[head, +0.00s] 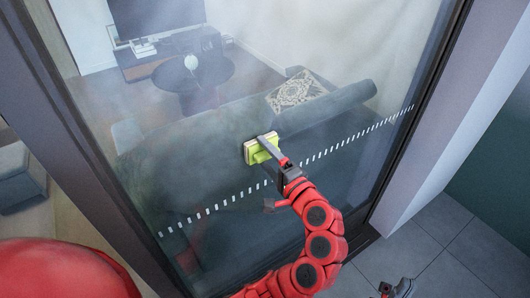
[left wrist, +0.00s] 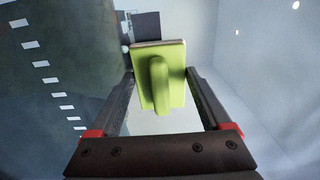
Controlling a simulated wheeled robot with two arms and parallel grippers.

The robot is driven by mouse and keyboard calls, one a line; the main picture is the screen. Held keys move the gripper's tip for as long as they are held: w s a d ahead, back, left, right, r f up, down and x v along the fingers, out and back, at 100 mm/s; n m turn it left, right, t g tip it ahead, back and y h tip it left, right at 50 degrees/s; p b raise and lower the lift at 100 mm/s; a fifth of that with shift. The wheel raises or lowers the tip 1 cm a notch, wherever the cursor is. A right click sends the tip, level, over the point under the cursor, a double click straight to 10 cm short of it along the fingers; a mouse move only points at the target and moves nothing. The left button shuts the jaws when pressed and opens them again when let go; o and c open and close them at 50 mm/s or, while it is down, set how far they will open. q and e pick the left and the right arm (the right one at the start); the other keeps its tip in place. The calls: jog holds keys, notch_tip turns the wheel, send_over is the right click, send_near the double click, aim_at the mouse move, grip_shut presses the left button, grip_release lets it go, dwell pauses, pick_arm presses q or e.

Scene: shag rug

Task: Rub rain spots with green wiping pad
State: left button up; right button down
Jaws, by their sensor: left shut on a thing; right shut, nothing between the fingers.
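The green wiping pad (head: 262,149) has a yellow-green body and handle and a pale face. My left gripper (head: 269,152) is shut on it and holds it up at the glass pane (head: 180,150). In the left wrist view the pad (left wrist: 158,78) sits between the two fingers (left wrist: 160,85). The pad looks against or very close to the glass; I cannot tell whether it touches. The glass looks hazy towards its upper part; single rain spots are not clear. My right gripper (head: 398,289) is shut and empty at the bottom edge, partly cut off.
A row of white dashes (head: 300,163) crosses the glass. A dark frame (head: 75,130) borders it on the left, with another on the right. Behind the glass are a grey sofa (head: 340,105), a patterned cushion (head: 297,92) and a desk.

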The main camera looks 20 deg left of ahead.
pick_arm(q)
jog(key=shift+v, duration=2.75)
jog(key=shift+d, duration=0.1)
jog(key=p+v, duration=0.1)
jog(key=v, duration=0.2)
jog(key=shift+a, duration=0.2)
jog(key=x, duration=0.5)
jog(key=shift+s+a, duration=0.1)
jog(key=shift+a, duration=0.1)
jog(key=shift+x, duration=0.95)
jog(key=shift+x, duration=0.95)
